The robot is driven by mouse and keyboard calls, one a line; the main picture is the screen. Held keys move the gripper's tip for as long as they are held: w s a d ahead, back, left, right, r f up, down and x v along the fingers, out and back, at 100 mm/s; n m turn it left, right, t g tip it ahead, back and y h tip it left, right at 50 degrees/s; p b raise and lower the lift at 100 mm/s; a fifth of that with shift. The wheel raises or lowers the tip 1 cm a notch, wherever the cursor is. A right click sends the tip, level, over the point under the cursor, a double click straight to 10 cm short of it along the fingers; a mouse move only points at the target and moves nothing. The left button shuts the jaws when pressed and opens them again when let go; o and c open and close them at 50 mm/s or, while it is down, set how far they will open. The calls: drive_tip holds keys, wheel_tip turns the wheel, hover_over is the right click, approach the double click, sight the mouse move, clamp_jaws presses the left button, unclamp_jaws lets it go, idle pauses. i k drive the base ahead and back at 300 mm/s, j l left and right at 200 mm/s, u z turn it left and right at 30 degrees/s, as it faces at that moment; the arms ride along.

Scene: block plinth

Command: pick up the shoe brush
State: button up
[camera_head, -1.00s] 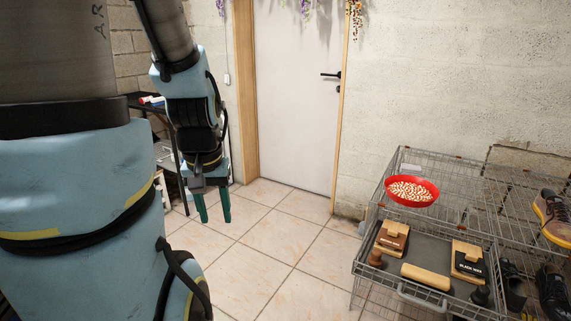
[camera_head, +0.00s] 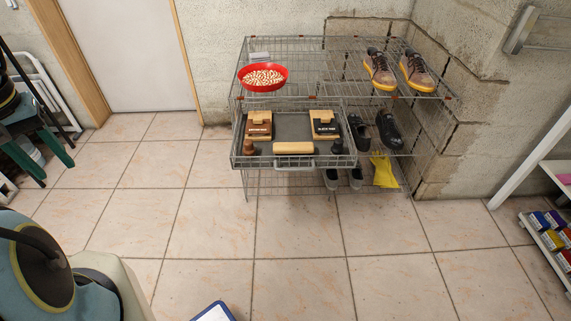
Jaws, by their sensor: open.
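The likely shoe brush (camera_head: 294,148) is a long pale wooden block with rounded ends. It lies along the front of a dark pull-out tray (camera_head: 291,127) in a wire rack, between two small dark brown knobbed items (camera_head: 249,147) (camera_head: 338,146). Its bristles are not visible.
Boxes of brown wax (camera_head: 259,126) and black wax (camera_head: 324,125) stand behind the brush. A red bowl (camera_head: 262,78) and brown shoes (camera_head: 379,69) sit on the rack's top. A shelf (camera_head: 547,240) stands at right.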

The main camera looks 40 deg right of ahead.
sight(280, 149)
drive_tip(key=z, duration=2.05)
drive_tip(key=i, duration=0.3)
drive_tip(key=i+u, duration=0.15)
drive_tip(key=u, duration=0.2)
drive_tip(key=i+u, duration=0.15)
drive_tip(key=u, duration=0.15)
drive_tip(key=i+u, duration=0.2)
drive_tip(key=u, duration=0.75)
drive_tip(key=k+l, duration=0.05)
